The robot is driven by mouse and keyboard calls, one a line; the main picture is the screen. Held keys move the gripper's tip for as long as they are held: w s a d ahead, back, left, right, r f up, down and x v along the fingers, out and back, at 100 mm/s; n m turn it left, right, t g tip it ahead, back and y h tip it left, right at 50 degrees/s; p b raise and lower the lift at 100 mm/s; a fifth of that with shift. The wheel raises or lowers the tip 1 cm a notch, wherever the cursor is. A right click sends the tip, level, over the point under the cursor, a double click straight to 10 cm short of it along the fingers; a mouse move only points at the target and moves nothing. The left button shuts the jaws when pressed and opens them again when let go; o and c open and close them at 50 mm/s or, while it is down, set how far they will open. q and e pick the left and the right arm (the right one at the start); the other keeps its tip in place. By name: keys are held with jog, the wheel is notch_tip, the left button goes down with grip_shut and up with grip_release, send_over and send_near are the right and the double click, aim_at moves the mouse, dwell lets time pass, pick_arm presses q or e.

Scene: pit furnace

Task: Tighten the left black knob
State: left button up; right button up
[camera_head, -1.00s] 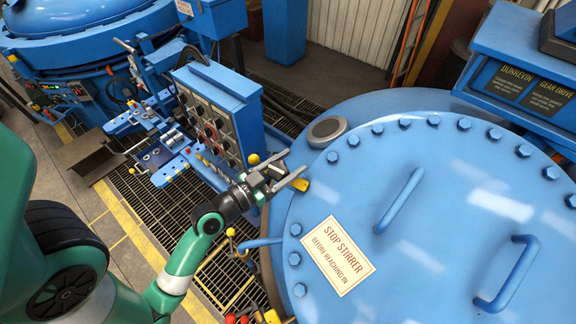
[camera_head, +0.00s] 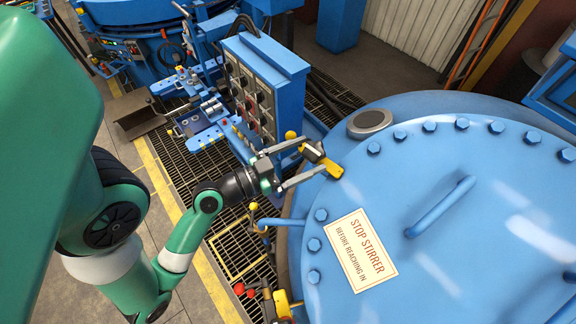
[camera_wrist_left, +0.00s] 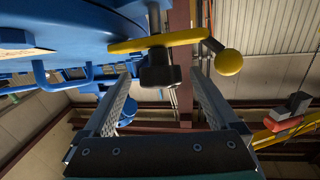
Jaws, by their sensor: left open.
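A black knob (camera_wrist_left: 159,72) hangs under a yellow clamp bar (camera_wrist_left: 150,42) in the left wrist view. The bar ends in a yellow ball (camera_wrist_left: 228,62) on the right. In the head view the yellow clamp (camera_head: 329,167) with a dark part sits at the left rim of the big blue lid (camera_head: 450,250). My left gripper (camera_head: 315,157) is open at this clamp. In the wrist view its two fingers (camera_wrist_left: 163,80) lie left and right of the knob, with gaps on both sides. I cannot tell how deep the knob sits between them. My right gripper is not seen.
A blue control panel (camera_head: 285,60) with several knobs stands just behind my left gripper. A second yellow clamp (camera_head: 282,302) with red-tipped parts nearby is at the lid's lower left. A sign (camera_head: 361,250) lies on the lid. Metal grating (camera_head: 235,255) covers the floor below.

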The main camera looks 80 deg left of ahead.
pick_arm(q)
jog(key=p+v, duration=0.2)
jog(key=v, duration=0.4)
jog(key=shift+w+p, duration=0.1)
jog(key=shift+p, duration=0.2)
jog(key=shift+d, duration=0.1)
